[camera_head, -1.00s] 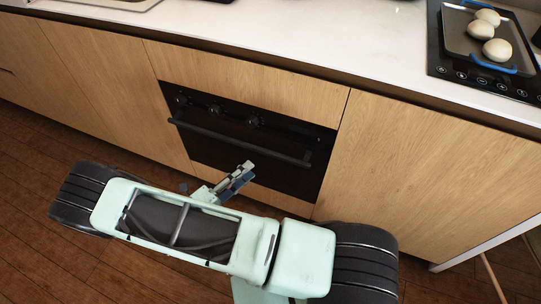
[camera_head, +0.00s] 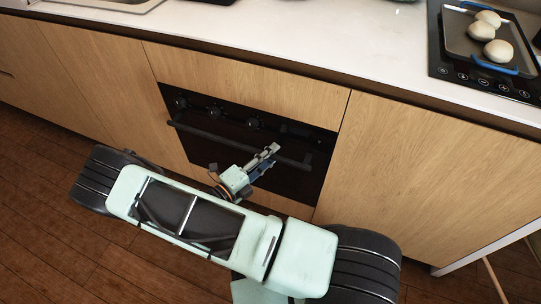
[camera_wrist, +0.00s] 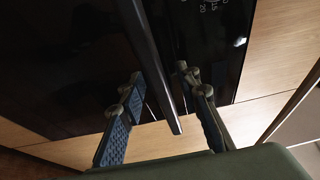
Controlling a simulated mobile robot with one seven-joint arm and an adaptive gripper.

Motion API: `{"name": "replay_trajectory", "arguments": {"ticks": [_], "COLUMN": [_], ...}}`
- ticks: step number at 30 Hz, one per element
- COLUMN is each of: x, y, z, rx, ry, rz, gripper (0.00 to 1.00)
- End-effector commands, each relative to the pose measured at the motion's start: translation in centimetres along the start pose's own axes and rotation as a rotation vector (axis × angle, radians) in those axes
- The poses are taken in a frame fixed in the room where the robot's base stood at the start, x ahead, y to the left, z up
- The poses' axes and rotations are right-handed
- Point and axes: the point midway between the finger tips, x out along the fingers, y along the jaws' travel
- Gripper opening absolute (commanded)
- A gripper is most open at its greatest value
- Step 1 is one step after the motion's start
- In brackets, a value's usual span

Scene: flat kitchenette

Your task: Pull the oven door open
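The black oven (camera_head: 205,153) is built into the wooden cabinet front, and its door is shut. A long dark bar handle (camera_head: 215,137) runs across the upper part of the door, below the knobs. My gripper (camera_head: 272,156) is in front of the handle's right half, with its fingers pointing at the door. In the wrist view the gripper (camera_wrist: 160,95) is open, and the handle (camera_wrist: 158,65) passes through the gap between its two fingers. I cannot tell whether either finger touches the bar. The handle's end shows near the right finger.
Wooden cabinet panels (camera_head: 425,165) flank the oven. A white counter (camera_head: 290,45) runs above, with a black hob (camera_head: 455,72) at right bearing a tray with blue handles (camera_head: 465,42) and pale round buns. Wooden floor (camera_head: 40,190) is clear at left.

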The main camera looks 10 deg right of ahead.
Motion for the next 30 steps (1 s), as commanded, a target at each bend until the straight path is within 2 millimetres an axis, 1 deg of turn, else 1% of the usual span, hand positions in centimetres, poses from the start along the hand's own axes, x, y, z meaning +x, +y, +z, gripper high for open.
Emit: {"name": "replay_trajectory", "arguments": {"ticks": [3, 11, 23, 26, 30], "x": [0.0, 0.0, -0.1, -0.4, -1.3], "y": [0.0, 0.0, 0.0, 0.1, 0.5], "z": [0.0, 0.0, 0.0, -0.1, -0.5], "rx": [0.0, 0.0, 0.001, 0.0, 0.0], "ry": [0.0, 0.0, 0.0, 0.0, -0.001], "rz": [0.0, 0.0, 0.0, 0.001, 0.002], "gripper": [0.29, 0.01, 0.0, 0.0, 0.0]}}
